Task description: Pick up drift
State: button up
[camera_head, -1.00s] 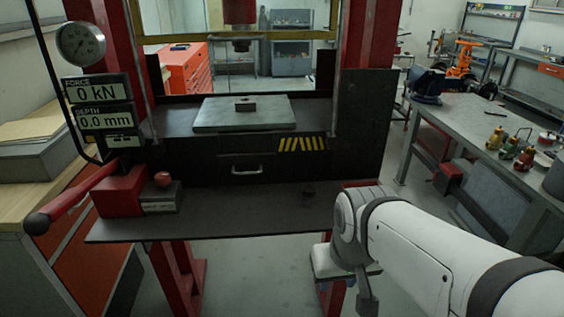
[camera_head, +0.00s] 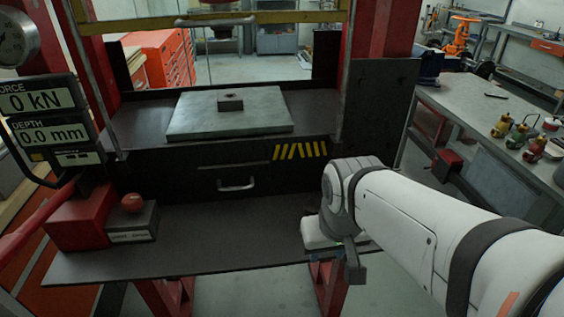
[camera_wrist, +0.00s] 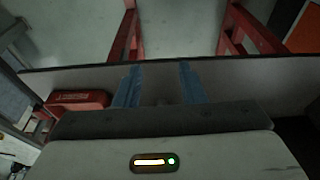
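No drift can be made out for certain in the current views. The small dark object that stood on the press's front shelf (camera_head: 210,240) a second ago is now behind my arm in the head view. In the wrist view, the two blue fingers of my gripper (camera_wrist: 159,70) are apart, with the grey shelf (camera_wrist: 230,85) beyond them. Nothing is clearly held between them; the area at their base is dark. In the head view my arm covers the fingers.
A red box (camera_head: 88,220) and a grey block (camera_head: 132,223) with a red ball (camera_head: 132,203) sit on the shelf's left. A red item (camera_wrist: 78,100) is left of my fingers in the wrist view. A plate (camera_head: 230,115) with a small block (camera_head: 230,102) lies on the press bed.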

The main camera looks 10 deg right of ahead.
aim_at(313, 206)
jog(key=shift+s+d, duration=0.1)
jog(key=shift+d, duration=0.05)
jog(key=shift+o, duration=1.4)
jog(key=shift+w+d+r, duration=0.1)
jog(key=shift+w+r, duration=0.15)
jog(key=shift+w, duration=0.05)
jog(key=shift+o, duration=1.3)
jog(key=w+r+m+g+p, duration=0.1)
jog(key=w+r+p, duration=0.1)
jog(key=w, duration=0.4)
jog(key=shift+d+r+p, duration=0.25)
jog(key=shift+r+p, duration=0.1)
jog(key=shift+p, duration=0.1)
jog(key=shift+m+g, duration=0.5)
jog(key=shift+g, duration=0.3)
jog(key=w+p, duration=0.1)
jog(key=w, duration=0.2)
jog(key=w+p, duration=0.1)
jog(key=w, duration=0.2)
jog(key=shift+w+d+r, duration=0.2)
jog(key=shift+w, duration=0.1)
jog(key=shift+w+f, duration=0.2)
jog(key=shift+w, duration=0.05)
jog(key=shift+a+f+p, duration=0.2)
jog(key=shift+f+p, duration=0.05)
jog(key=shift+f, duration=1.65)
jog(key=shift+a+f+p, duration=0.15)
jog(key=shift+f+p, duration=0.1)
jog(key=shift+f, duration=1.6)
